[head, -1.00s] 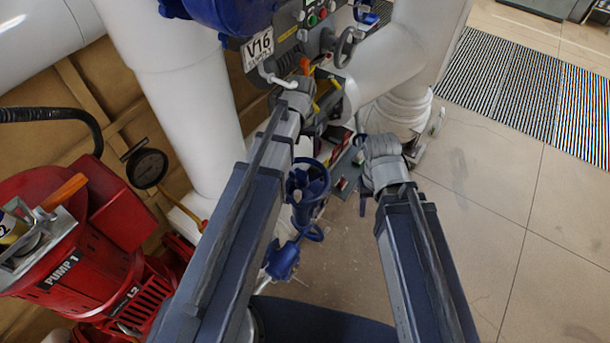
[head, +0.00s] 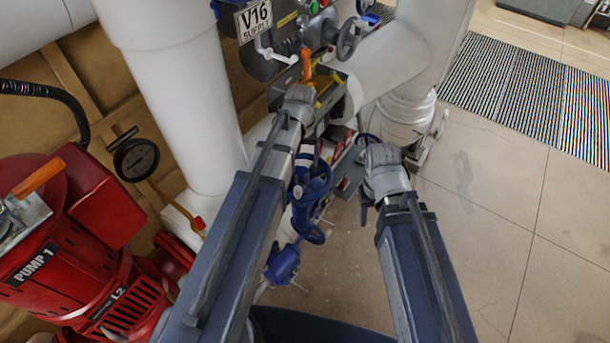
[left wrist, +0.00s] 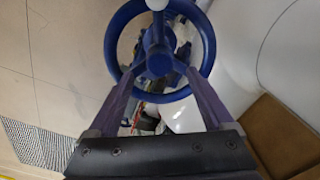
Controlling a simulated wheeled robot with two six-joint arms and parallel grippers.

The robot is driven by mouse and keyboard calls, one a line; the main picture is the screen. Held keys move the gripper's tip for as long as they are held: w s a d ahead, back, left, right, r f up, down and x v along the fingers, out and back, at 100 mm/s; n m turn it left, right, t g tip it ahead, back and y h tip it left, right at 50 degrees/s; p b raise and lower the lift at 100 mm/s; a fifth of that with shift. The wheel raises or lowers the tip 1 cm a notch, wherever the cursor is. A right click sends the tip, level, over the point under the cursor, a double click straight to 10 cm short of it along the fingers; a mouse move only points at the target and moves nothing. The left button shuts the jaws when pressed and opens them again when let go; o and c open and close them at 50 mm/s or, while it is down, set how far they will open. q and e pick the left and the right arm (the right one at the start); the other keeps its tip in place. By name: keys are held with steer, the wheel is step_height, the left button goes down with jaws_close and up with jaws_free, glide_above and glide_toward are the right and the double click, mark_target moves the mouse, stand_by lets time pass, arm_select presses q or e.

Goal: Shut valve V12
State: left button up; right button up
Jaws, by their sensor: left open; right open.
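A blue handwheel with spokes and a round hub fills the top middle of the left wrist view (left wrist: 203,60). My left gripper (left wrist: 160,76) is open, its two fingers slanting in from below on either side of the hub; whether they touch the wheel I cannot tell. In the head view its wrist shows, with blue valve parts (head: 312,192) just below it. No V12 label is readable, so I cannot tell which valve this wheel belongs to. My right gripper (head: 364,172) is open and empty, right of those blue parts.
A grey unit with a V16 plate (head: 255,19) and a grey handwheel (head: 348,40) stands at the top. White pipes (head: 180,90) stand behind. Open floor (head: 475,220) lies right.

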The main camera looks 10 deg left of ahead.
arm_select(q)
steer(key=n, duration=0.3)
steer(key=shift+n, duration=0.4)
steer(key=n, duration=0.4)
steer(key=shift+n, duration=0.3)
steer(key=n, duration=0.3)
steer(key=shift+n, duration=0.4)
steer(key=n, duration=0.4)
